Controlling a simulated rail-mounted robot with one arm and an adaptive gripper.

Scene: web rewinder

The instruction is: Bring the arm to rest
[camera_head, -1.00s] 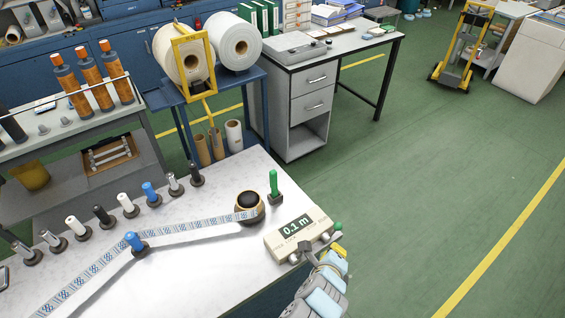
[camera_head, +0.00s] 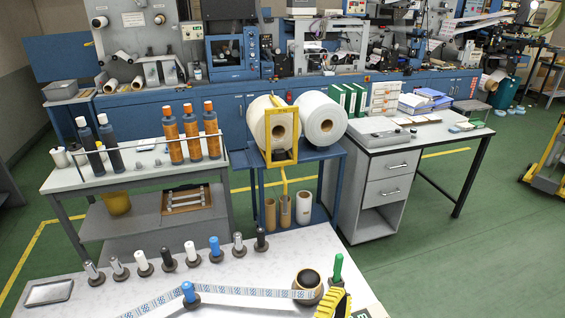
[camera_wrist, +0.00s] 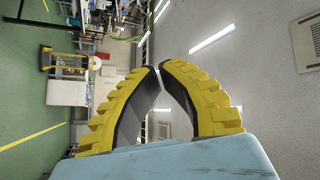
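My gripper (camera_wrist: 157,72) has two curved yellow toothed fingers with dark inner sides. In the wrist view their tips lean close together, with a narrow gap and nothing seen between them. In the head view only a yellow part of my gripper (camera_head: 335,303) shows, at the bottom edge over the right end of the white worktable (camera_head: 262,245). It stands just in front of a tape roll (camera_head: 308,283) and a green-topped post (camera_head: 338,268). The printed tape (camera_head: 245,291) runs left from the roll past a blue post (camera_head: 189,293). Most of the arm is out of view.
A row of several posts (camera_head: 168,260) stands along the worktable's far side. Behind are a cart with bottles (camera_head: 191,133), a blue stand with white rolls (camera_head: 322,122) and a grey desk (camera_head: 385,190).

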